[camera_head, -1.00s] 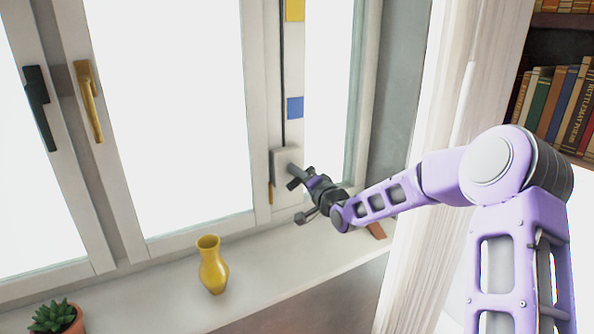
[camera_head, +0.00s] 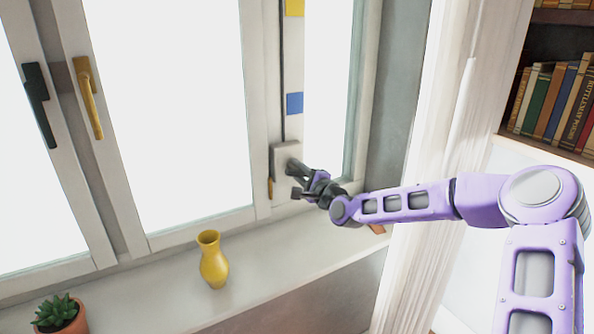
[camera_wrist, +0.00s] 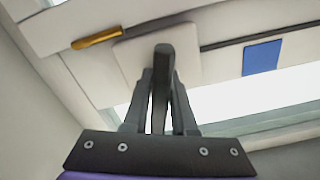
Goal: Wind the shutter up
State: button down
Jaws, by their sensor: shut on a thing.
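A pale winder box (camera_head: 280,152) is fixed to the window post, with a dark strap or rod (camera_head: 283,80) running up from it. In the wrist view, a dark crank handle (camera_wrist: 164,58) stands out from the box's pale plate (camera_wrist: 192,45). My gripper (camera_head: 300,180) is at the front of the box. In the wrist view my gripper (camera_wrist: 162,105) has its two fingers on either side of the handle, shut on it. The handle's lower end is partly hidden between the fingers. I cannot make out the shutter itself; the panes are bright white.
Yellow (camera_head: 294,7) and blue (camera_head: 295,103) squares are on the post. A yellow vase (camera_head: 213,260) and a potted succulent (camera_head: 61,314) stand on the sill. A white curtain (camera_head: 440,150) hangs at right.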

jog(key=shift+m, duration=0.6)
jog(key=c, duration=0.7)
grip_release()
jog(key=shift+c, duration=0.2)
jog(key=v, duration=1.7)
jog(key=shift+s, duration=0.2)
jog(key=shift+d, duration=0.15)
